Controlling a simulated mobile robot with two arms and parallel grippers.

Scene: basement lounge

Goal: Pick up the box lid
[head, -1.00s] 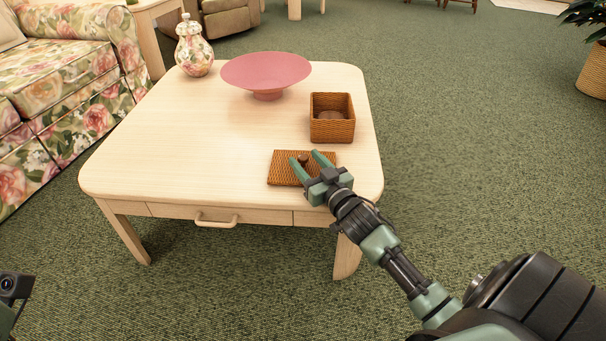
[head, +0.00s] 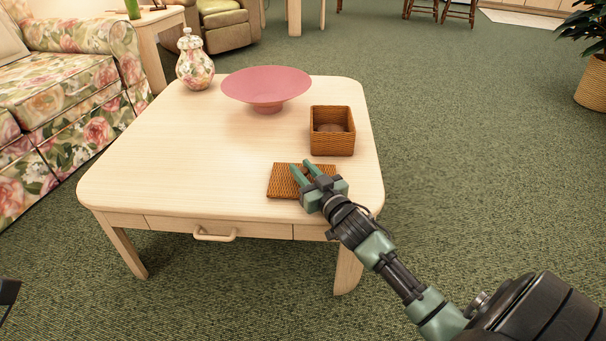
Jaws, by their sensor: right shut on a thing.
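The box lid (head: 284,182) is a flat woven brown wicker square near the front right corner of the wooden coffee table. It looks to lie flat on the tabletop. My right gripper (head: 302,168) reaches over it from the lower right, its green fingers close together and shut on the lid's knob, which they hide. The gripper also covers the lid's right part. The open wicker box (head: 332,146) stands just behind the lid, with a round dark thing inside that I cannot make out.
The coffee table (head: 180,165) also holds a wide pink footed bowl (head: 266,88) and a floral lidded jar (head: 194,62) at the back. A floral sofa (head: 70,95) stands at the left. The table's left and middle are clear.

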